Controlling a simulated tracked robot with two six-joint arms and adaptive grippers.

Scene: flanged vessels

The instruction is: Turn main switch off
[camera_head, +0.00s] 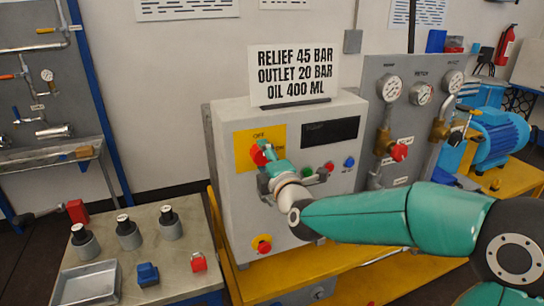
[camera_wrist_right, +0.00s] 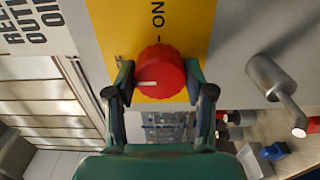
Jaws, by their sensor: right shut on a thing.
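The main switch is a round red knob (camera_head: 258,154) on a yellow plate (camera_head: 245,143) on the front of a grey control box (camera_head: 230,200). OFF is lettered above the knob and ON to its right. My right gripper (camera_head: 266,153) is at the knob. In the right wrist view the red knob (camera_wrist_right: 160,72) sits between both fingers of my right gripper (camera_wrist_right: 160,88), which is shut on it. The knob's white mark points left there, while the ON lettering and its tick are at the top. My left gripper is not in view.
Coloured buttons (camera_head: 329,166) sit right of the switch, and a red stop button (camera_head: 262,244) below. A lettered sign (camera_head: 294,72) stands on the box. A gauge panel (camera_head: 405,120) and blue motor (camera_head: 498,138) are at right. A low table (camera_head: 180,265) holds several small parts at left.

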